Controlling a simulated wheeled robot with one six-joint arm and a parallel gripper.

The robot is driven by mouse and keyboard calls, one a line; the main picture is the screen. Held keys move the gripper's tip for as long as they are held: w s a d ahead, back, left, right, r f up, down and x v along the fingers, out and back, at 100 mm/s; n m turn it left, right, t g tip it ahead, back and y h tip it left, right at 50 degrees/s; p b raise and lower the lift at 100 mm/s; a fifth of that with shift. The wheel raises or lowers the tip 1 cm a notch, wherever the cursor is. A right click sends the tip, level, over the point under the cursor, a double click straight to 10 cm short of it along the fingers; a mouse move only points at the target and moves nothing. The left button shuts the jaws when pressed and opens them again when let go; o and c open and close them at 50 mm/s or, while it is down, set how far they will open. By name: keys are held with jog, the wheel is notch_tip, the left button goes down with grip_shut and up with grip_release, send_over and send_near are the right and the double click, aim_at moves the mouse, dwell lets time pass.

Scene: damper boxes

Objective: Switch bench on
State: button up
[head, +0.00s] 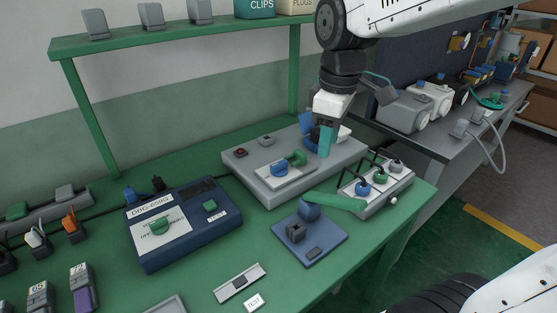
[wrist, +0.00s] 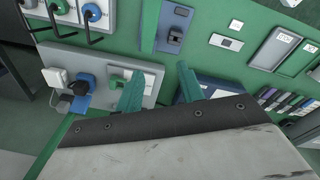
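My gripper (head: 325,148) hangs above the back right of the grey box (head: 258,180) in the head view. In the wrist view my gripper (wrist: 158,72) has two green fingers spread apart with nothing between them. The green knob is partly hidden behind a finger in the wrist view. I cannot tell which control switches the bench.
A smaller grey box (head: 372,210) with several plugs and dark upright handles stands at the right, beside a green bar (head: 335,201). A blue plate (head: 325,248) with a dark block lies in front. A shelf (head: 180,38) runs above the green bench (head: 275,278).

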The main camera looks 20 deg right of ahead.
jog(key=w+a+f+n, duration=0.1)
jog(key=w+f+n, duration=0.15)
jog(key=w, duration=0.35)
jog(key=w+f+n, duration=0.2)
jog(key=w+n, duration=0.2)
jog(key=w, duration=0.1)
jog(key=n, duration=0.6)
send_over(279, 163)
jog(key=shift+g, duration=0.4)
notch_tip(279, 163, down, 8)
jog(key=shift+f, duration=0.2)
notch_tip(279, 163, down, 8)
jog(key=shift+r, duration=0.1)
grip_shut()
